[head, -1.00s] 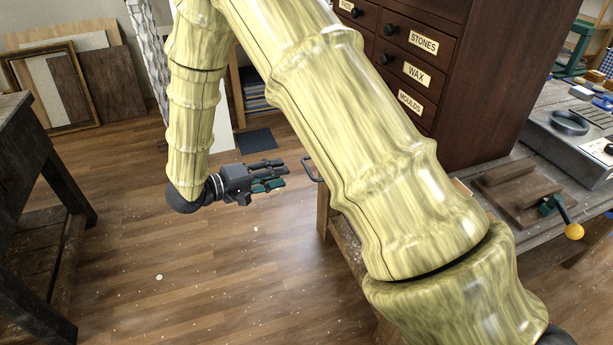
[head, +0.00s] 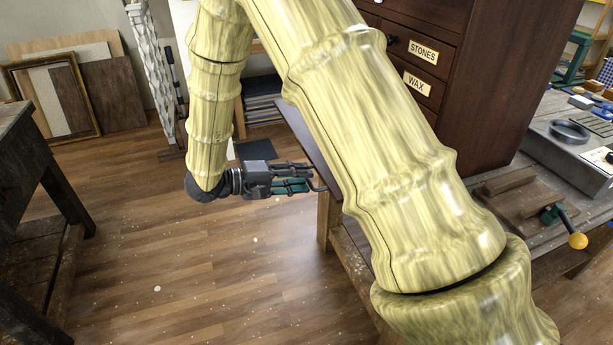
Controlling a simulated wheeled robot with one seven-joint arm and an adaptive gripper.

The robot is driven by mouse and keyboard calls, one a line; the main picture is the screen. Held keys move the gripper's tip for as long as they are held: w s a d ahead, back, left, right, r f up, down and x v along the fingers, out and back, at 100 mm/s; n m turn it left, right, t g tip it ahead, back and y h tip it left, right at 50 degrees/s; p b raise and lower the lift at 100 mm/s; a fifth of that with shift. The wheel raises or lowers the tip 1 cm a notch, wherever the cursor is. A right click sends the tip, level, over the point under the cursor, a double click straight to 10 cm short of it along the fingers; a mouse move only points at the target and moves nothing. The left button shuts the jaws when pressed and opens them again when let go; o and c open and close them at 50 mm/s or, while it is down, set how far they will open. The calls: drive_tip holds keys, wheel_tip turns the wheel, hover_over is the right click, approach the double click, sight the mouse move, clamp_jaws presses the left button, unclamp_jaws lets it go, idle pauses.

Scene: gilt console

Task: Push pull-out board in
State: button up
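The pull-out board (head: 300,133) is a dark brown panel jutting left from beneath the drawer cabinet. My arm covers its right part. A dark handle (head: 320,184) shows at its front edge. My gripper (head: 309,179) points right, with its fingertips at the handle. The fingers, dark and teal, look spread, with a gap between them. I cannot tell whether they touch the handle or the board.
The dark cabinet (head: 500,90) with labelled drawers stands on the workbench (head: 328,222). A wooden block and a yellow-knobbed tool (head: 577,241) are at right. A dark table (head: 30,180) stands at left. The wooden floor (head: 190,270) between is mostly clear.

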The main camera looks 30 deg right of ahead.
drive_tip(key=shift+x, duration=1.15)
clamp_jaws()
